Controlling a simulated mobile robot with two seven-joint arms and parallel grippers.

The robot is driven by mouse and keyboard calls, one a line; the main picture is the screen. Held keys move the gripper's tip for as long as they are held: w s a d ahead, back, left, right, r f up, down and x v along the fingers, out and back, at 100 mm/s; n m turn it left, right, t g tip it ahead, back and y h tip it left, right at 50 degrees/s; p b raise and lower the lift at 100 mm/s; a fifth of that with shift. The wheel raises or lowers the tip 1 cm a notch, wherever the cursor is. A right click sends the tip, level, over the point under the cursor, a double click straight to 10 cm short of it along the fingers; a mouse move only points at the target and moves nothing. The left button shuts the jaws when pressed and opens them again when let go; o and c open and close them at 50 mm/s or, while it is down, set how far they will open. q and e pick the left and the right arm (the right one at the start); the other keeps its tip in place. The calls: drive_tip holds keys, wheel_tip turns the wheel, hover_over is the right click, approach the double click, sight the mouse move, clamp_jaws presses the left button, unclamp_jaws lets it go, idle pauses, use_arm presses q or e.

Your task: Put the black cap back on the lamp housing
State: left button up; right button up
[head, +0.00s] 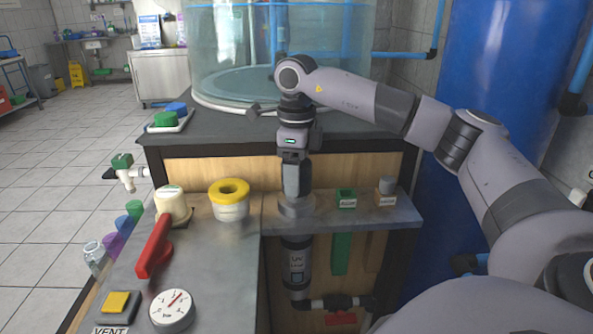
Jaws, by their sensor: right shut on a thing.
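The lamp housing (297,262) is a dark upright cylinder with a UV label, below the grey shelf at the middle. My right gripper (296,193) points straight down above it. Its fingers are shut on the black cap (297,208), a dark grey round piece at shelf height directly over the housing. The fingers partly hide it, and I cannot tell whether it touches the housing. My left gripper is not in view.
A green holder (346,199) and a wooden holder (386,198) with a grey round top stand right of the gripper. A yellow-lidded tub (230,200), a red lever (155,246) and a gauge (172,310) are at left. A clear tank (225,50) stands behind.

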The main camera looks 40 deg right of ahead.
drive_tip(key=shift+f, duration=0.5)
drive_tip(key=shift+f, duration=0.35)
idle(0.4)
drive_tip(key=o, duration=1.2)
